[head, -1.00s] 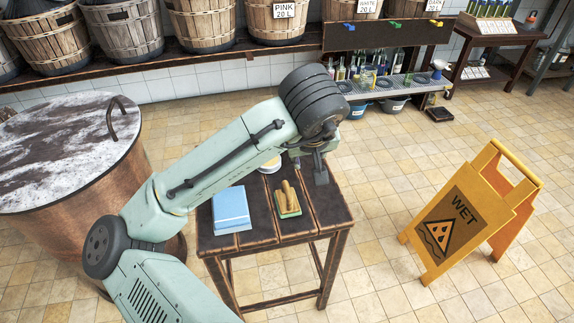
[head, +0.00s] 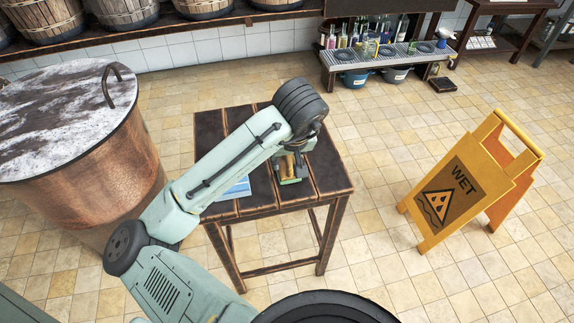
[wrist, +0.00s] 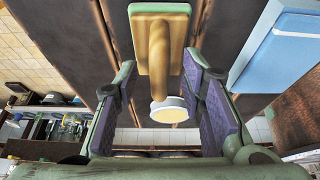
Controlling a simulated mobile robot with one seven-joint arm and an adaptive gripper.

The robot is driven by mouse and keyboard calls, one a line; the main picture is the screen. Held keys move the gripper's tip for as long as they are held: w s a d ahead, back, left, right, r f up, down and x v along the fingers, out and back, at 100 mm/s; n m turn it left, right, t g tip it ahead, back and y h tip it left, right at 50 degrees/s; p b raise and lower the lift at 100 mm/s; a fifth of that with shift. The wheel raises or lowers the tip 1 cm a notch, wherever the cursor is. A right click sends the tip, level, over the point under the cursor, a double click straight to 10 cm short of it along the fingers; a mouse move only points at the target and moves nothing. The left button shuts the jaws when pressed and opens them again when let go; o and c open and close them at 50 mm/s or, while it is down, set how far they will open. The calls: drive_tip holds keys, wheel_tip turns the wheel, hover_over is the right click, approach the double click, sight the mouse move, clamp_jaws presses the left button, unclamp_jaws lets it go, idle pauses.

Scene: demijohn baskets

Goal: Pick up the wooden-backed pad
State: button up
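The wooden-backed pad (wrist: 143,40) has a tan wooden back, an upright-looking rounded handle and a green edge. It lies on the small dark table (head: 330,178). In the head view the pad (head: 289,181) is mostly hidden behind my gripper (head: 291,163). In the wrist view my gripper (wrist: 161,68) is open, its two purple-lined fingers on either side of the pad's handle end. A gap shows between each finger and the handle, so nothing is gripped.
A light-blue block (wrist: 285,52) lies beside the pad; my arm partly covers it (head: 238,188) in the head view. A small round white dish (wrist: 169,110) is close by. A yellow wet-floor sign (head: 455,190) stands right; a large copper vessel (head: 95,180) stands left.

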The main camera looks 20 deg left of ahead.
drive_tip(key=shift+f, duration=0.1)
clamp_jaws()
idle(0.4)
